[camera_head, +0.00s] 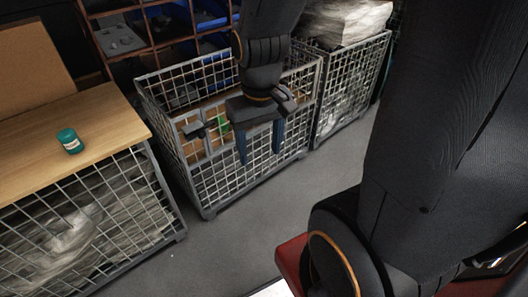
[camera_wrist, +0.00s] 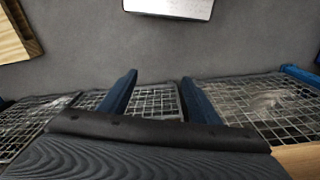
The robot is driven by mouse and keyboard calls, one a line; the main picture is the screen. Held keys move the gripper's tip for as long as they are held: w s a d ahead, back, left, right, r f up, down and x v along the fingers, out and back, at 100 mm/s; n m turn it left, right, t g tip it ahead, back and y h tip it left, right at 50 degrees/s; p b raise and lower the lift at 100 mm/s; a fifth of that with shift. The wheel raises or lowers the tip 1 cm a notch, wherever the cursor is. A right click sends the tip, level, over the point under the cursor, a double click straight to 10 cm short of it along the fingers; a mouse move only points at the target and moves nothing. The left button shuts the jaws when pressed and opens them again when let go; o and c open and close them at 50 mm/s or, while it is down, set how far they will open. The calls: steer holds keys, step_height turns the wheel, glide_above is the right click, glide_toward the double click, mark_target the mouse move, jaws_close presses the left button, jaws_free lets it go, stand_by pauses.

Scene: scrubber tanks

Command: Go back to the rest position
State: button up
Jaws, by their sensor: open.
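My gripper (camera_head: 259,146) hangs from my arm in front of the middle wire cage (camera_head: 250,170) in the head view. Its two blue fingers point down and stand apart with nothing between them. In the wrist view my gripper (camera_wrist: 158,92) also shows open and empty, with grey floor beyond the fingertips. My large dark arm links fill the right side of the head view.
A teal-labelled jar (camera_head: 69,141) stands on a wooden top (camera_head: 105,120) over the left cage (camera_head: 110,222). A third cage (camera_head: 350,85) holds wrapped material at the back right. Shelves with blue bins (camera_head: 207,14) stand behind. Grey floor (camera_head: 235,240) is clear in front.

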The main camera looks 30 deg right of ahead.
steer(key=shift+s+r+g, duration=0.2)
steer(key=shift+s+g, duration=0.1)
steer(key=shift+s, duration=0.85)
steer(key=shift+a, duration=0.1)
steer(key=shift+a+r+p, duration=0.45)
steer(key=shift+a+p, duration=0.35)
steer(key=shift+a, duration=0.05)
